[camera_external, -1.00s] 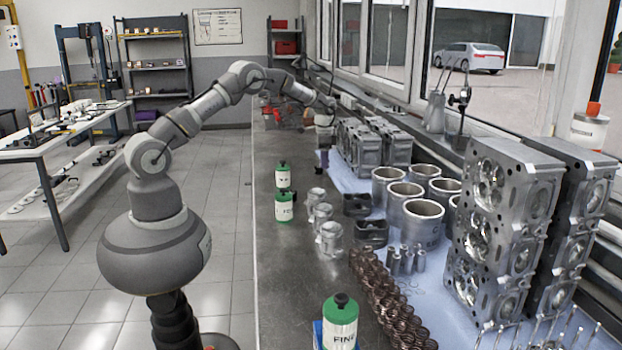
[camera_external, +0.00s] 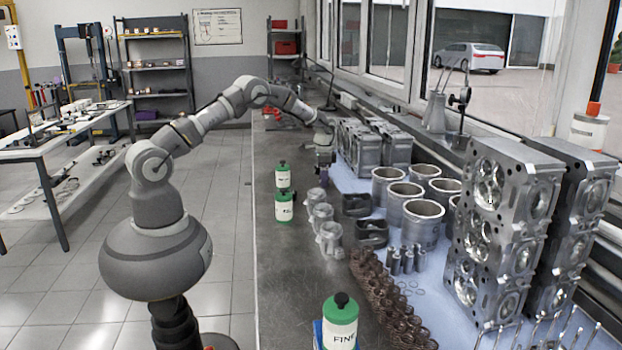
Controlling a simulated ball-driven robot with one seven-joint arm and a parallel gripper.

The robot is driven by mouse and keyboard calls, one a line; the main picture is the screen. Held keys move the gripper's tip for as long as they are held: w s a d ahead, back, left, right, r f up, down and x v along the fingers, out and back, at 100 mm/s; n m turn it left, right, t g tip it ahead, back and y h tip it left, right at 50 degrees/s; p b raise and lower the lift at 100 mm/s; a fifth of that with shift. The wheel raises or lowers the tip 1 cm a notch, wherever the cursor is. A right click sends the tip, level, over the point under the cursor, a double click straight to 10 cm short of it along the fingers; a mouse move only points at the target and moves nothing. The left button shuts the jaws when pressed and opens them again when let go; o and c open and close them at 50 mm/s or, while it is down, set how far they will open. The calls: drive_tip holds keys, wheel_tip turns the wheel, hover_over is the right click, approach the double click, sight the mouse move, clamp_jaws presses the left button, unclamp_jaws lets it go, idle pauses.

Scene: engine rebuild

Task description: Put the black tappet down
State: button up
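My gripper (camera_external: 324,168) hangs over the far part of the dark bench (camera_external: 270,240), just left of the grey engine blocks. It points down and its tip is close to the bench surface. It is small and far off, so I cannot tell whether its fingers are open or shut. I cannot make out a black tappet in or under it. Several small silver-grey cylinders (camera_external: 396,264) stand upright on the pale blue mat, well nearer the camera.
Green-and-white bottles (camera_external: 284,206) stand left of the pistons (camera_external: 330,238). Cylinder liners (camera_external: 422,222), engine blocks (camera_external: 366,148) and tall cylinder heads (camera_external: 500,235) crowd the right. Springs (camera_external: 385,295) and another bottle (camera_external: 341,322) are in front. The bench's left strip is mostly clear.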

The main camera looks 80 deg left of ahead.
wheel_tip(320, 180, up, 12)
drive_tip(key=p, duration=0.3)
drive_tip(key=w+d+r+t+y, duration=0.15)
drive_tip(key=d+r, duration=0.35)
drive_tip(key=r, duration=0.5)
drive_tip(key=w+d+r+t, duration=0.1)
drive_tip(key=d+r+t, duration=0.25)
drive_tip(key=r, duration=0.55)
drive_tip(key=w+d+r+t, duration=0.1)
drive_tip(key=d+r+t, duration=0.1)
drive_tip(key=d+r, duration=0.6)
drive_tip(key=s+d+r+t, duration=0.2)
drive_tip(key=s+d+r, duration=0.2)
drive_tip(key=r, duration=0.6)
drive_tip(key=s+d+r+n+t+h, duration=0.1)
drive_tip(key=s+d+r+t, duration=0.2)
drive_tip(key=r, duration=0.7)
drive_tip(key=s+d+r+t, duration=0.3)
drive_tip(key=s+d+r, duration=0.4)
drive_tip(key=s+r, duration=0.3)
drive_tip(key=shift+s+d+r+n, duration=0.25)
drive_tip(key=shift+s+n, duration=0.1)
drive_tip(key=shift+n, duration=0.05)
